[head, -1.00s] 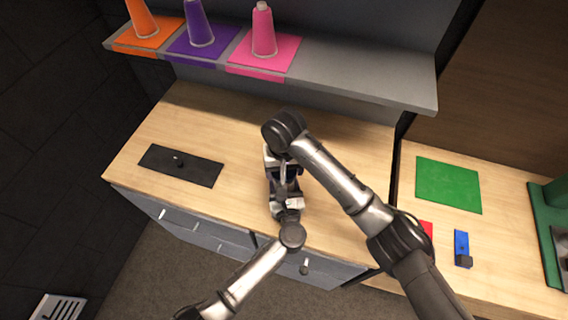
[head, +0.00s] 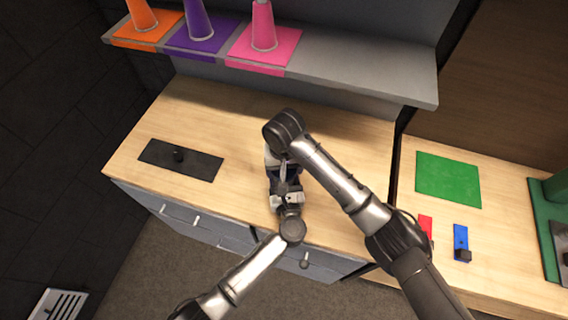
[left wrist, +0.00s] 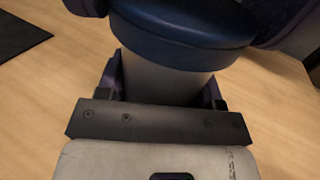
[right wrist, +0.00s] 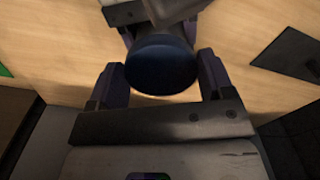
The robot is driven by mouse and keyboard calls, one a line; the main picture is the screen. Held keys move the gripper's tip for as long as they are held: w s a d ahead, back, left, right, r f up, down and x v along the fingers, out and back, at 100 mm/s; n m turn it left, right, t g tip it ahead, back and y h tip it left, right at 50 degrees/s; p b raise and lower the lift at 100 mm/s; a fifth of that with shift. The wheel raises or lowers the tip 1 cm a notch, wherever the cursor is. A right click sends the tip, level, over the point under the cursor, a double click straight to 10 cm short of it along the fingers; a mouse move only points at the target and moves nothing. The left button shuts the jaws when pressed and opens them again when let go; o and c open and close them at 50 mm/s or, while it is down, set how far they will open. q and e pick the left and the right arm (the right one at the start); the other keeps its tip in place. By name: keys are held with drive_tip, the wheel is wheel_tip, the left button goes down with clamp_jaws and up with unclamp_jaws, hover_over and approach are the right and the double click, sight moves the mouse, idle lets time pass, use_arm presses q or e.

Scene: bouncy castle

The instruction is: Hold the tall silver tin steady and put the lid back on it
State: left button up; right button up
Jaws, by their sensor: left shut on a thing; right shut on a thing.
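The tall silver tin (left wrist: 165,82) stands between the fingers of my left gripper (left wrist: 163,92), which is shut on its body. The dark blue lid (left wrist: 185,28) is at the top of the tin, across its mouth; I cannot tell whether it is fully seated. My right gripper (right wrist: 158,75) is shut on the lid, which shows as a dark blue disc (right wrist: 161,68) in the right wrist view. In the head view my left gripper (head: 287,188) and right gripper (head: 280,160) meet over the counter, and the arms mostly hide the tin and lid.
A black mat (head: 200,166) with a small dark knob lies on the wooden counter (head: 225,115) at left. Orange, purple and pink cones (head: 264,30) stand on the grey shelf (head: 360,80) behind. A green mat (head: 448,180) and red and blue pieces (head: 461,240) lie on the right counter.

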drive_tip(key=shift+f, duration=0.65)
idle(0.6)
use_arm(q)
clamp_jaws()
use_arm(e)
drive_tip(key=m, duration=0.3)
drive_tip(key=shift+a, duration=0.15)
drive_tip(key=m, duration=0.5)
drive_tip(key=shift+a, duration=0.15)
drive_tip(key=m, duration=0.5)
drive_tip(key=shift+a, duration=0.1)
drive_tip(key=m, duration=0.5)
drive_tip(key=shift+w, duration=0.2)
drive_tip(key=shift+m, duration=1.1)
drive_tip(key=shift+w, duration=0.1)
